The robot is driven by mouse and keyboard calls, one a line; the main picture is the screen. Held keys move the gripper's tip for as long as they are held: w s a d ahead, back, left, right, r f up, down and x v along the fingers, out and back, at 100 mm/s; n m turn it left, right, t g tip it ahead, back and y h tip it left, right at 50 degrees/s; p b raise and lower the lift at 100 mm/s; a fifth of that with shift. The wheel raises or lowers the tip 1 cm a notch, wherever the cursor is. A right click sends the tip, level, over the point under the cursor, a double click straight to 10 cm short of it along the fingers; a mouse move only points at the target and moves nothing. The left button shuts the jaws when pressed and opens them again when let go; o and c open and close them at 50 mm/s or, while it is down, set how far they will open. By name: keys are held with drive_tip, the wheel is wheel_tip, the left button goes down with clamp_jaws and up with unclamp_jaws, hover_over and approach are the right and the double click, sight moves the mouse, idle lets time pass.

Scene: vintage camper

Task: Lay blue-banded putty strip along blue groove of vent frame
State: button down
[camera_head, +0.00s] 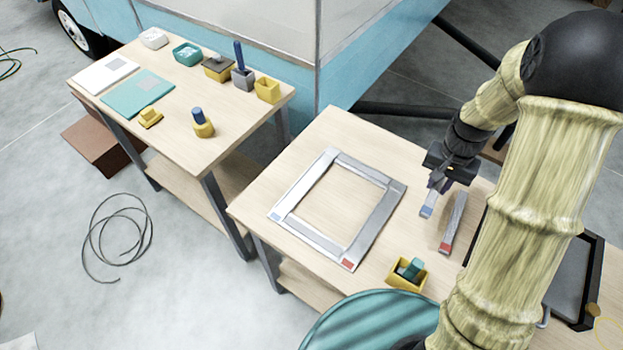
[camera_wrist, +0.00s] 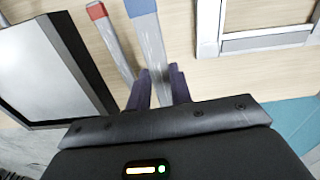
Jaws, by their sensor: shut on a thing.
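The vent frame (camera_head: 382,221) lies flat on the near table. One corner has a blue mark (camera_head: 275,215) at its left, and another has a red mark (camera_head: 347,264) at its front. My gripper (camera_head: 438,182) is right of the frame, shut on the grey blue-banded putty strip (camera_head: 427,207). In the wrist view the strip (camera_wrist: 150,42) runs out from between my fingertips (camera_wrist: 159,82), its blue end away from me. I cannot tell whether it touches the table. A red-banded strip (camera_head: 453,221) lies beside it, also in the wrist view (camera_wrist: 112,42). The frame shows there too (camera_wrist: 207,30).
A yellow box (camera_head: 394,276) with teal pieces stands at the table's front. A dark-rimmed tray (camera_wrist: 45,75) lies beyond the strips. A teal round thing (camera_head: 360,325) is in front. A second table (camera_head: 165,128) at left holds small containers. The tabletop between gripper and frame is clear.

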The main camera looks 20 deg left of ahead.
drive_tip(key=shift+r+p, duration=0.1)
drive_tip(key=shift+p, duration=0.25)
drive_tip(key=p, duration=0.2)
drive_tip(key=shift+w+r+p, duration=0.25)
drive_tip(key=shift+p, duration=0.05)
drive_tip(key=n+p, duration=0.1)
drive_tip(key=p, duration=0.4)
drive_tip(key=shift+w+p, duration=0.35)
drive_tip(key=shift+w, duration=0.05)
drive_tip(key=n+p, duration=0.1)
drive_tip(key=p, duration=0.4)
drive_tip(key=shift+d+f, duration=0.1)
drive_tip(key=shift+f, duration=0.25)
drive_tip(key=shift+f+n+p, duration=0.2)
drive_tip(key=shift+n+p, duration=0.1)
drive_tip(key=shift+p, duration=0.55)
drive_tip(key=shift+s+f+p, duration=0.1)
drive_tip(key=shift+f+p, duration=0.2)
drive_tip(key=shift+f, duration=0.15)
